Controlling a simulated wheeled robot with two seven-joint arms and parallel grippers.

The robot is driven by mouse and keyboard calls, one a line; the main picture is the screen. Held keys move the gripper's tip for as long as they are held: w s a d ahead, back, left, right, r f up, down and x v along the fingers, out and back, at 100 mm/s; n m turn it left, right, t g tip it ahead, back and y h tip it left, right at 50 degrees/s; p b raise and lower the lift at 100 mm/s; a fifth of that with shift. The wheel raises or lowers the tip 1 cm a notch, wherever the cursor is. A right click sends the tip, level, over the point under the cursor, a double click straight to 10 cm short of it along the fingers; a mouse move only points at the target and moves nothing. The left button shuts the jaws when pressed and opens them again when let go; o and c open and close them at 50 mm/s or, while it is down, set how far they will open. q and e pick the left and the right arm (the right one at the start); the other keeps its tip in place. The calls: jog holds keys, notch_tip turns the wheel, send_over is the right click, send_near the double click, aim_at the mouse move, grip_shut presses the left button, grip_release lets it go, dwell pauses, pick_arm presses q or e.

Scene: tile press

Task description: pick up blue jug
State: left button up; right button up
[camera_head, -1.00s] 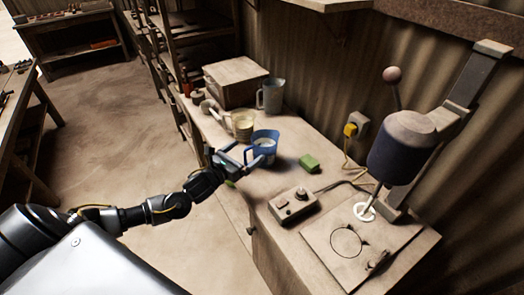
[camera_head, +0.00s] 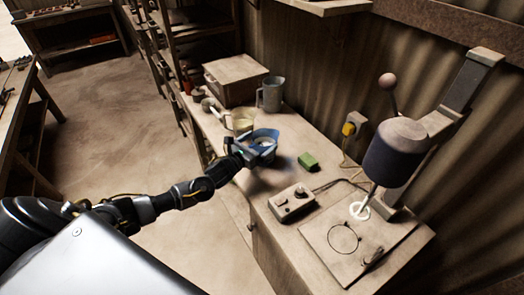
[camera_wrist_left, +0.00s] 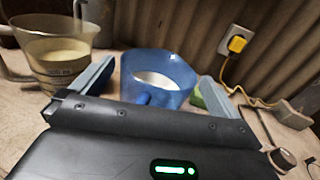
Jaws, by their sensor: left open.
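The blue jug (camera_head: 266,136) stands upright on the workbench, with a white content showing inside. My left gripper (camera_head: 262,150) is right at the jug in the head view and partly covers it. In the left wrist view the blue jug (camera_wrist_left: 158,80) stands between the two spread fingers of the left gripper (camera_wrist_left: 157,82), its handle side toward the gripper. The fingers are open, one on each side of the jug. Whether they touch it cannot be told. My right gripper is not in view.
A clear measuring jug (camera_head: 240,120) with pale content stands close to the left of the blue jug. A grey jug (camera_head: 270,94) and a wooden box (camera_head: 236,78) are behind. A green block (camera_head: 308,161), a control box (camera_head: 292,202) and the press (camera_head: 394,152) are to the right.

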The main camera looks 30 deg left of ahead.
pick_arm(q)
jog(key=c, duration=1.7)
jog(key=shift+r, duration=0.1)
jog(key=shift+w+r, duration=0.1)
jog(key=shift+r, duration=0.1)
jog(key=shift+s+a+r+b, duration=0.25)
jog(key=shift+s+r+b, duration=0.8)
jog(key=shift+s+r, duration=1.2)
jog(key=shift+s+a+r+b, duration=0.25)
jog(key=shift+s+r+b, duration=0.8)
jog(key=shift+s+r, duration=1.1)
jog(key=shift+s+a+r+b, duration=0.25)
jog(key=shift+s+r+b, duration=0.8)
jog(key=shift+s+r, duration=1.2)
jog(key=shift+s+f, duration=0.4)
